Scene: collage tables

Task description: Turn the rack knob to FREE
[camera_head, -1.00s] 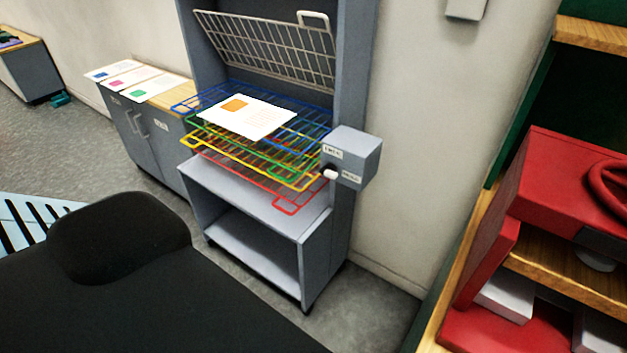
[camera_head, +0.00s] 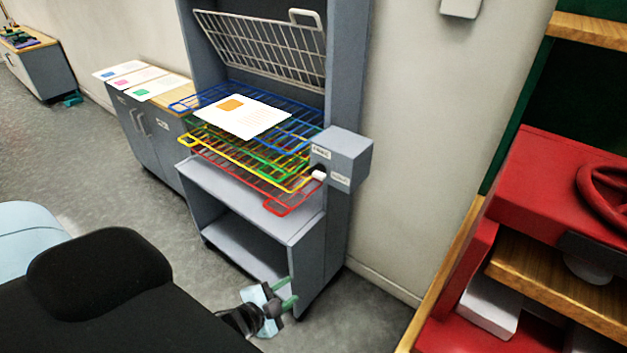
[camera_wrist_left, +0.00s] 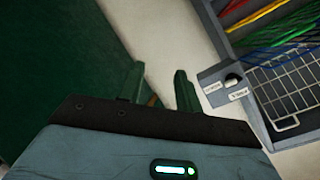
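The rack knob (camera_head: 319,175) is a small white handle on a grey box (camera_head: 345,158) at the right side of the rack. Two labels flank it, too small to read, so I cannot tell its setting. In the left wrist view the knob (camera_wrist_left: 232,82) is right of the fingers. The rack (camera_head: 230,150) has blue, green, yellow and red wire shelves. My left gripper (camera_head: 287,292) has green fingers, low in front of the rack's base and well below the knob. In its wrist view (camera_wrist_left: 160,88) the fingers are apart and empty. My right gripper is out of view.
A white sheet with an orange patch (camera_head: 232,104) lies on the top shelf. A raised wire shelf (camera_head: 262,45) is above it. A cabinet with papers (camera_head: 147,125) stands left. A red press-like machine with a wheel (camera_head: 540,180) stands right. Floor lies between.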

